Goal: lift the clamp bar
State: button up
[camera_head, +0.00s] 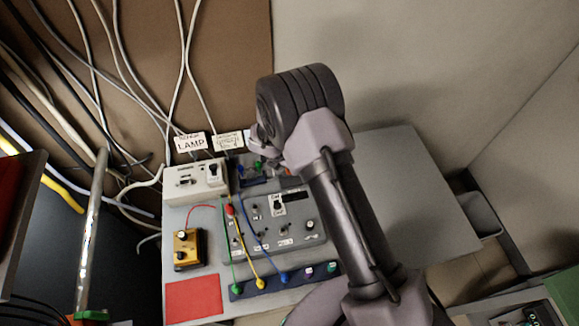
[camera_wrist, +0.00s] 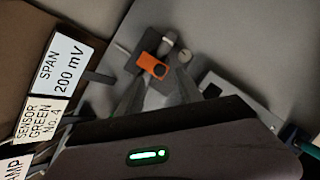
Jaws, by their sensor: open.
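My gripper (camera_wrist: 158,86) is open in the wrist view, its two grey fingers pointing up the picture with nothing held between them. Just beyond the fingertips is a small orange piece (camera_wrist: 147,63) with a dark round knob. Small grey round parts (camera_wrist: 170,38) stand beside it. I cannot tell for certain which of these parts is the clamp bar. In the head view my gripper (camera_head: 259,155) is at the back of the bench, mostly hidden by my wrist, and that apparatus is largely hidden too. Whether the fingers touch anything is unclear.
A grey control panel (camera_head: 290,226) with knobs and plugged cables lies in front of my gripper. A pale box (camera_head: 205,180), a yellow box (camera_head: 187,248) and a red mat (camera_head: 192,297) are on the left. Label cards (camera_head: 191,142) stand behind. The bench's right side (camera_head: 420,180) is clear.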

jog(key=shift+x, duration=2)
jog(key=shift+w, duration=0.1)
grip_shut()
